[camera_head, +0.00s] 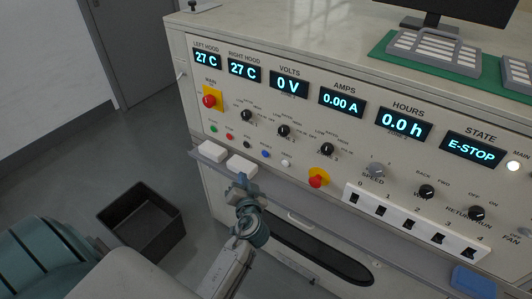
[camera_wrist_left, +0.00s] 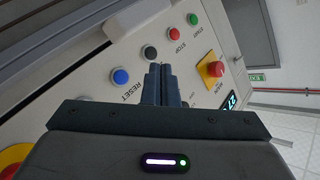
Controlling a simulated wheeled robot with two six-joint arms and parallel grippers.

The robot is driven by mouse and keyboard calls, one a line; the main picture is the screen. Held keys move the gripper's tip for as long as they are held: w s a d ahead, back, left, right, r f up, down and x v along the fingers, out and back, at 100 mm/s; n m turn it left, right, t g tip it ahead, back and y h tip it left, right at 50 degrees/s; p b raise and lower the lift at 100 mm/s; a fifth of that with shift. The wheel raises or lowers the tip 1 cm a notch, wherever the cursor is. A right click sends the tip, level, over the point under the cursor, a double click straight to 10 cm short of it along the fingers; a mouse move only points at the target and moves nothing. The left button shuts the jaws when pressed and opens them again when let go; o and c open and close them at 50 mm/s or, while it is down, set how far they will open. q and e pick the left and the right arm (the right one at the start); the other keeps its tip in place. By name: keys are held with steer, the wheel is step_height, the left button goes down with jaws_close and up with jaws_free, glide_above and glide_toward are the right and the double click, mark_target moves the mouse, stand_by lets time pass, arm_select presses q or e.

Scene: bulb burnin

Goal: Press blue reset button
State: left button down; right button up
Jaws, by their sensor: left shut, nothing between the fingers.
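The blue reset button (camera_head: 266,154) is on the sloped front panel of the console (camera_head: 330,62), in the row of small buttons below the knobs. In the left wrist view the blue button (camera_wrist_left: 120,76) lies left of my fingers, with the label RESET beside it. My left gripper (camera_head: 241,181) is shut and empty in front of the panel, below and left of the blue button in the head view. Its closed fingertips (camera_wrist_left: 160,68) point at the panel near the black button (camera_wrist_left: 150,52). They appear apart from the blue button. My right gripper is not in view.
Green (camera_wrist_left: 193,19), red (camera_wrist_left: 174,33) and white (camera_head: 286,163) buttons share the row. Red emergency knobs (camera_head: 210,99) (camera_head: 318,178) stick out at both sides. The state display (camera_head: 472,147) reads E-STOP. White blocks (camera_head: 242,165) sit on the ledge below. A black bin (camera_head: 143,222) stands on the floor.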

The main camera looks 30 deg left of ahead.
mark_target(265, 154)
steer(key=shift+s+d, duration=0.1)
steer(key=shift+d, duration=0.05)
arm_select(q)
steer(key=w, duration=0.5)
steer(key=shift+w+d, duration=0.25)
steer(key=shift+w, duration=0.05)
steer(key=shift+w+d+f+b, duration=0.15)
steer(key=shift+w+b, duration=0.3)
steer(key=shift+w, duration=1.15)
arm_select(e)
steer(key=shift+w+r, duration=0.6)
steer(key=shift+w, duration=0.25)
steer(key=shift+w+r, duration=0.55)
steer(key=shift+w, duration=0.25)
arm_select(q)
steer(key=shift+b, duration=0.3)
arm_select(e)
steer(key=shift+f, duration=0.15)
arm_select(q)
steer(key=shift+w, duration=0.4)
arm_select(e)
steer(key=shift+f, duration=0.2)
